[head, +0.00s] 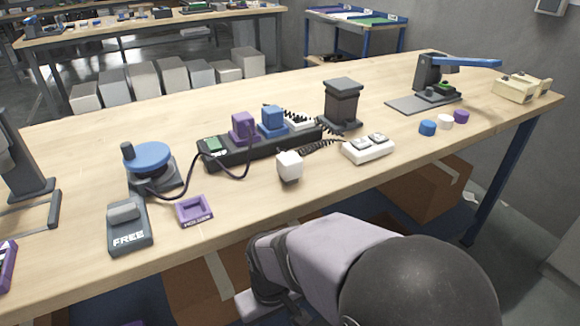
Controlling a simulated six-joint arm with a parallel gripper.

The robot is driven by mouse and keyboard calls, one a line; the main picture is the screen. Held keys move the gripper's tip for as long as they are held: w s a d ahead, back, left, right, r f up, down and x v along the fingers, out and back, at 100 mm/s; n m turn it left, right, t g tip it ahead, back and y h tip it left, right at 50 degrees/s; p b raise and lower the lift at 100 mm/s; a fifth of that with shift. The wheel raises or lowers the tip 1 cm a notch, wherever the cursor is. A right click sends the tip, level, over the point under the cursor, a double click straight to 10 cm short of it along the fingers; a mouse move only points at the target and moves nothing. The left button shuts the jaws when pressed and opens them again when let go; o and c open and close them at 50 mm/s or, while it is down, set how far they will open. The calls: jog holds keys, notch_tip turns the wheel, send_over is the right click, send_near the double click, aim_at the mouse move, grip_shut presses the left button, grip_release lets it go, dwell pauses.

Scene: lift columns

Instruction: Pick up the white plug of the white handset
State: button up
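A white block-shaped plug (290,166) lies loose on the wooden table, in front of the black power strip (225,154). A black coiled cord runs from near it to the right, towards the white handset (369,149), a low box with two raised keys on top. The plug is apart from the strip. My arm rises from the bottom edge. My gripper (262,298) seems to be at its left end, low in front of the table edge and well away from the plug. Its fingers cannot be made out, so I cannot tell whether it is open.
A purple plug (243,128) and a blue plug (272,121) stand on the strip. A dark pillar-like device (342,103) stands behind the handset. A blue-topped device (149,160), a grey FREE block (128,227) and a purple frame (195,211) lie left. Bare table surrounds the plug's front.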

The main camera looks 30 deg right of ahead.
aim_at(289, 157)
jog(key=shift+r, duration=0.15)
